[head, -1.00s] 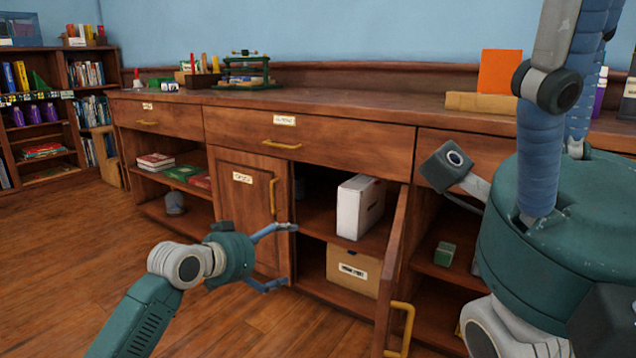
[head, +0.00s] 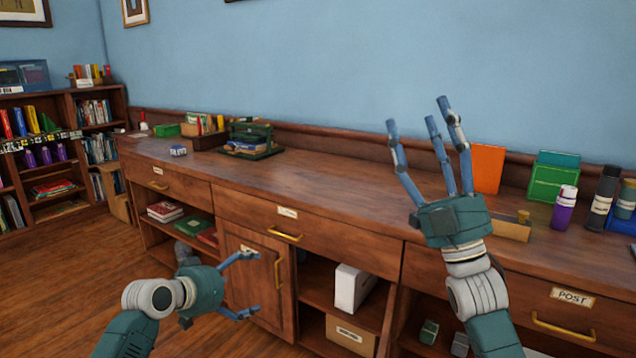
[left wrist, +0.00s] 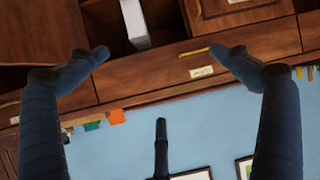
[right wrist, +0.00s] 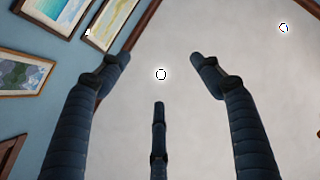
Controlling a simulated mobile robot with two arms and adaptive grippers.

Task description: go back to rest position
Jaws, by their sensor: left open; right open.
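My left gripper (head: 247,287) is at the lower left of the head view, in front of the cabinet, with its fingers spread and empty. In the left wrist view its fingers (left wrist: 155,60) are wide apart, with the cabinet and blue wall behind them. My right gripper (head: 428,115) points upward in front of the blue wall, right of centre in the head view. Its fingers are spread and empty. In the right wrist view its fingers (right wrist: 165,65) stand apart against the pale ceiling.
A long wooden cabinet (head: 330,205) runs along the wall, with a closed-looking door (head: 255,270) and open shelves. A white box (head: 352,288) and a cardboard box (head: 350,335) sit inside. An orange panel (head: 487,168) and several bottles stand on top. The floor (head: 60,280) at left is clear.

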